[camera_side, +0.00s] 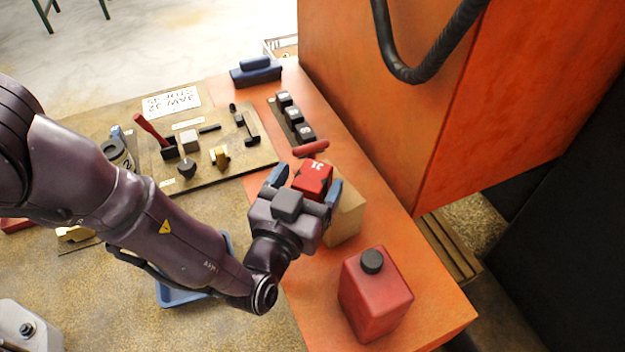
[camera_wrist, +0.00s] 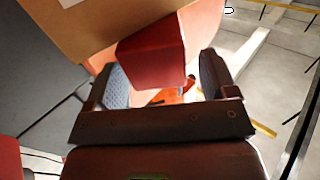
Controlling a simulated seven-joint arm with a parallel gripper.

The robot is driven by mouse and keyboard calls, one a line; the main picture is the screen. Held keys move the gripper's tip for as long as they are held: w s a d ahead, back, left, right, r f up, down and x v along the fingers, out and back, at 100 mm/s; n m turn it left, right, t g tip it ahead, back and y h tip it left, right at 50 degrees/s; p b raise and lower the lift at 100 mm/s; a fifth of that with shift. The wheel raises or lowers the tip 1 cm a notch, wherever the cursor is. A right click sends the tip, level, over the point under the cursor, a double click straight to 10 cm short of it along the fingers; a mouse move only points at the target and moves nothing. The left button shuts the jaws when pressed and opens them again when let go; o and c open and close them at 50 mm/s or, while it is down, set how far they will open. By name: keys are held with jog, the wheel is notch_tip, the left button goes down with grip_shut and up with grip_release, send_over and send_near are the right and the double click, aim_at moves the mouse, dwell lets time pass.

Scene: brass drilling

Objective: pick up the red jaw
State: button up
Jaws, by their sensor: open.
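The red jaw (camera_side: 315,176) is a small red block with white marking on its top face, next to a tan block. My gripper (camera_side: 307,183) is open, with one blue-padded finger on each side of the jaw in the side view. In the wrist view the red jaw (camera_wrist: 152,58) shows between and beyond the two fingers of my gripper (camera_wrist: 163,82), with gaps on both sides. Its lower part is hidden by my gripper in the side view, and whether a finger touches it I cannot tell.
The tan block (camera_side: 346,217) stands right beside the jaw. A red canister (camera_side: 374,298) with a black cap is at the front right. A rack of black pieces (camera_side: 292,118) and a red handle (camera_side: 310,148) lie behind. A tool board (camera_side: 225,172) is left; an orange machine wall (camera_side: 375,110) rises right.

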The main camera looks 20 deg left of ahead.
jog(key=shift+w, duration=1.1)
jog(key=c, duration=1.3)
jog(key=shift+r, duration=0.15)
